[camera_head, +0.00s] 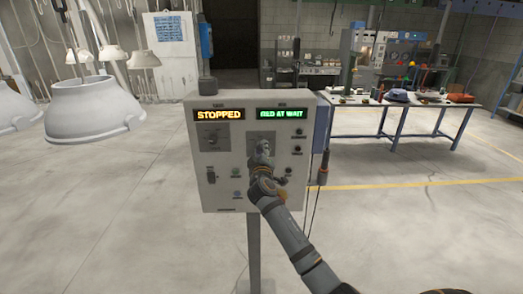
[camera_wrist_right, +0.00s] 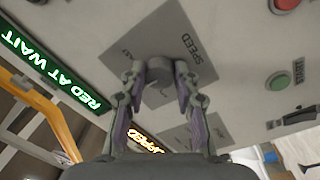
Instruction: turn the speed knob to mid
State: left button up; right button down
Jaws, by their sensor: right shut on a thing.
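The grey control box (camera_head: 222,205) stands on a post in the middle of the head view. Its displays read "STOPPED" (camera_head: 219,115) in amber and "RED AT WAIT" (camera_wrist_right: 50,65) in green. The speed knob (camera_wrist_right: 158,92) is a grey round knob on a darker plate marked "SPEED" (camera_wrist_right: 194,48) in the right wrist view. My right gripper (camera_head: 263,148) is at the panel below the green display and hides the knob in the head view. In the wrist view its fingers (camera_wrist_right: 159,78) are closed on the knob's two sides. The knob's pointer setting cannot be read. My left gripper is not in view.
A second dial plate (camera_head: 212,137) and a switch (camera_head: 210,174) sit on the panel's left. A green button (camera_wrist_right: 278,81) and a red button (camera_wrist_right: 286,3) are near the knob. White hoods (camera_head: 95,110) hang at left. A workbench (camera_head: 400,103) stands behind right.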

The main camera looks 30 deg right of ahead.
jog(key=shift+n, duration=0.3)
jog(key=c, duration=1)
grip_release()
jog(key=shift+s+a, duration=0.15)
jog(key=v, duration=1.1)
jog(key=shift+s+a+f, duration=0.15)
jog(key=shift+s, duration=0.1)
